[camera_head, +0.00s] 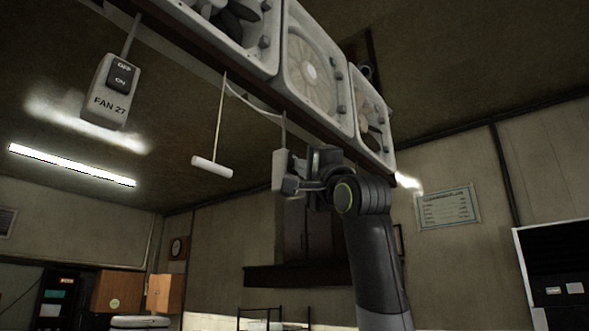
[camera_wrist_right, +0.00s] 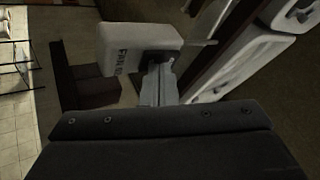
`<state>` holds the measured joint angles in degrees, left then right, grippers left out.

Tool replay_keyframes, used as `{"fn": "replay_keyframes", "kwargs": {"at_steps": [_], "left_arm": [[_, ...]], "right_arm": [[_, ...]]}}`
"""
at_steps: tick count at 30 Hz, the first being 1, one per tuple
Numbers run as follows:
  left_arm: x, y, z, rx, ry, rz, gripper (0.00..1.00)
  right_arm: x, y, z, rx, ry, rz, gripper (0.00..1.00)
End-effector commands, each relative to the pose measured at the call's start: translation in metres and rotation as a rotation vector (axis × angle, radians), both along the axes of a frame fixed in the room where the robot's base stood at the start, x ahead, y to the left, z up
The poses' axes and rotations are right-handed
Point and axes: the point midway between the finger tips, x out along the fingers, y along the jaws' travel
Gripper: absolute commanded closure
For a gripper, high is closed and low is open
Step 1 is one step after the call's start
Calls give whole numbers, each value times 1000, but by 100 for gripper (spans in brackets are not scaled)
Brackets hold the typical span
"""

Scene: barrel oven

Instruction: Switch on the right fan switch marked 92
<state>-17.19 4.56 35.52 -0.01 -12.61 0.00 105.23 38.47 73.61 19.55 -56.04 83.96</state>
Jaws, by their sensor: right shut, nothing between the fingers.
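The right fan switch (camera_head: 280,170) is a pale box hanging on a cord under the row of fans in the head view, partly covered by my right gripper. In the right wrist view the switch box (camera_wrist_right: 125,44) shows the letters "FAN" and a number I cannot read fully. My right gripper (camera_head: 289,187) is shut and empty, its fingertips at the dark rocker side of the box; in the wrist view the gripper (camera_wrist_right: 160,75) overlaps the rocker. I cannot tell whether it touches or which way the rocker is set. My left gripper is not in view.
Another hanging switch marked FAN 27 (camera_head: 108,92) is at the upper left. A white pull handle (camera_head: 212,167) hangs on a cord between the switches. Box fans (camera_head: 318,70) line a dark beam above. A dark hood (camera_head: 300,277) stands behind.

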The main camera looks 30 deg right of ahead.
Motion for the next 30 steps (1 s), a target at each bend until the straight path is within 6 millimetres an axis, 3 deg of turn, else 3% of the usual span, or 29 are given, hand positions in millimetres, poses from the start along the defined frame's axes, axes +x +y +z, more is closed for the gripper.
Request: {"fn": "replay_keyframes", "kwargs": {"at_steps": [30], "left_arm": [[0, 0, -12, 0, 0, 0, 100]], "right_arm": [[-22, -9, 2, 0, -1, -1, 100]]}}
